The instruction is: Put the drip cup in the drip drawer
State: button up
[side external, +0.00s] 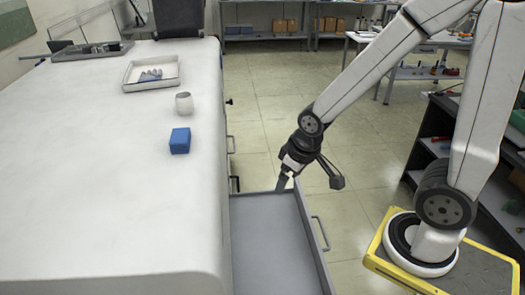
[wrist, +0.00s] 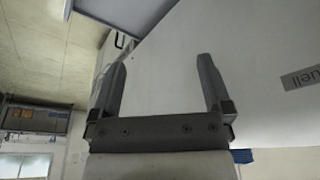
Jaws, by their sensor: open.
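A small whitish cup (side external: 184,103), which looks like the drip cup, stands upright on the white worktop. A grey drawer (side external: 262,245) is pulled out from the right side of the stand, and the visible part of its inside is empty. My gripper (side external: 283,183) points down at the far end of the drawer, to the right of the stand and well apart from the cup. In the wrist view my gripper (wrist: 161,75) is open, with nothing between its two fingers. The cup cannot be made out in the wrist view.
A blue block (side external: 180,141) sits on the worktop (side external: 90,190) in front of the cup. A shallow tray (side external: 152,72) with a blue-grey item lies farther back. The drawer's handle (side external: 321,233) sticks out on its right. Clear floor lies beyond my gripper.

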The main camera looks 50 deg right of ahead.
jog(key=shift+s+a+f, duration=0.15)
jog(key=shift+s+a, duration=0.05)
jog(key=shift+s, duration=0.4)
jog(key=shift+w, duration=0.1)
jog(key=m+y, duration=0.2)
jog(key=m, duration=1.8)
send_near(182, 102)
jog(key=s+d+f, duration=0.1)
jog(key=f, duration=0.2)
jog(key=s+d+f, duration=0.1)
jog(key=f, duration=0.1)
jog(key=s+d+f, duration=0.1)
jog(key=s+f, duration=0.1)
jog(key=f, duration=0.1)
jog(key=shift+s+f, duration=0.1)
jog(key=shift+f, duration=0.25)
jog(key=w+r+m, duration=0.1)
jog(key=w+m, duration=0.1)
jog(key=w+r+m, duration=0.1)
jog(key=w, duration=0.1)
jog(key=w+a+r+m+y, duration=0.1)
jog(key=r+m, duration=0.1)
jog(key=shift+w+r+m, duration=0.15)
jog(key=shift+w+m, duration=0.15)
jog(key=shift+w, duration=0.1)
jog(key=shift+w+a+r+m, duration=0.1)
jog(key=shift+w+r+m, duration=0.45)
jog(key=shift+m, duration=0.15)
jog(key=shift+x, duration=3.9)
